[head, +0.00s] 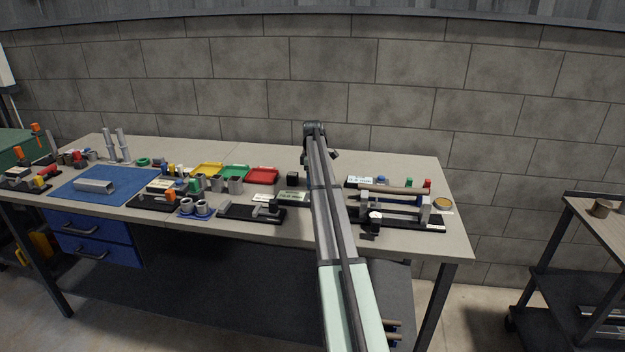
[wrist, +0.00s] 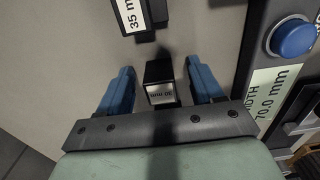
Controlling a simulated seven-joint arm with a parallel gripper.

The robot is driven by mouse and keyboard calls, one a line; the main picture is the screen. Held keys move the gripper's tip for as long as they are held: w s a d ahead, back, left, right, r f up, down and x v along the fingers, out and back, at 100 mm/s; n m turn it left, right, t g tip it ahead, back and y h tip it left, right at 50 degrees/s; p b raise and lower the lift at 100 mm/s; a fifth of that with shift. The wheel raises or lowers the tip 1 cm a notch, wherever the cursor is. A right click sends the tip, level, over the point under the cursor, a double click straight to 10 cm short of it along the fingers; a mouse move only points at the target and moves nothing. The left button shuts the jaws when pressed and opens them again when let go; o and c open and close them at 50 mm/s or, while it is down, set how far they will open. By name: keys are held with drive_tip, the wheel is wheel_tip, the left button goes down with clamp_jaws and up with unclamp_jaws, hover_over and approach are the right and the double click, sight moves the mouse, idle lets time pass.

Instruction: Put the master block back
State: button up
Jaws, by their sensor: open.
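In the wrist view my gripper (wrist: 160,66) is open, with its two blue fingers apart. A small dark block (wrist: 158,72) with a pale label, upside down and seeming to read 30 mm, lies between the fingers, with a gap on each side. I cannot tell for sure that this is the master block. In the head view my arm reaches over the bench and hides the fingers and that block. A separate black cube (head: 292,179) stands on the bench just left of my arm.
A black piece marked 35 m (wrist: 134,16) is just beyond the fingers. At right is a plate labelled 70.0 mm (wrist: 272,96) with a blue button (wrist: 292,38). Yellow, green and red trays (head: 262,175) stand left of my arm; a rod fixture (head: 395,190) stands right.

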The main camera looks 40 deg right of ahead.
wheel_tip(320, 180, up, 14)
idle(0.7)
drive_tip(key=shift+f, duration=0.1)
idle(0.3)
